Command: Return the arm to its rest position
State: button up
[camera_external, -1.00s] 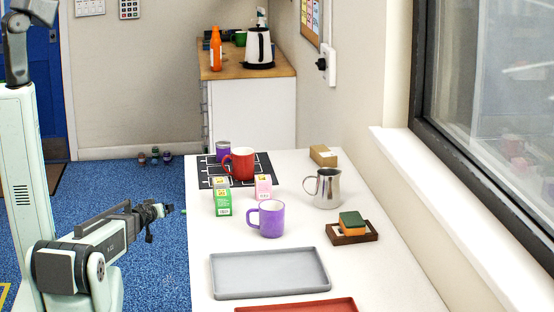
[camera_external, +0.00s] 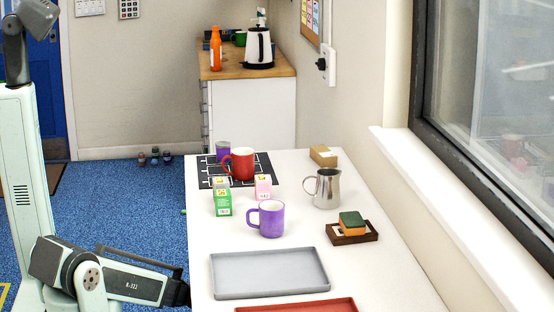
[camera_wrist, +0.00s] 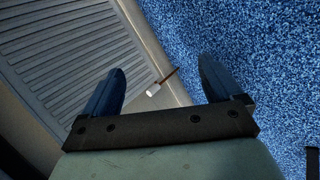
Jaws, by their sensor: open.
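In the external view my arm is folded low at the lower left, beside the white table (camera_external: 215,245); the gripper's fingers cannot be made out there.
The table holds a grey tray (camera_external: 270,272), a red tray (camera_external: 300,307), a purple mug (camera_external: 266,220), a red mug (camera_external: 240,163), small cartons (camera_external: 222,203), a steel jug (camera_external: 326,190) and a sponge (camera_external: 352,218) on a wooden holder.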

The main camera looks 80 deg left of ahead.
jog(key=s+d+f+m+g+h, duration=0.1)
jog(key=s+d+m+g+h, duration=0.2)
jog(key=d, duration=0.9)
jog(key=s+d+f+g+h, duration=0.1)
jog(key=s+d+g+h, duration=0.3)
jog(key=d, duration=0.8)
jog(key=s+d+f+m+g+y, duration=0.2)
jog(key=s+d+m+g+y, duration=0.1)
jog(key=s+m+y, duration=0.1)
jog(key=s+d+f+m+g+y, duration=0.2)
jog(key=s+m+y, duration=0.3)
jog(key=s, duration=0.4)
jog(key=shift+d+f+g+y, duration=0.25)
jog(key=shift+d+g+y, duration=0.3)
jog(key=shift+g+y, duration=0.25)
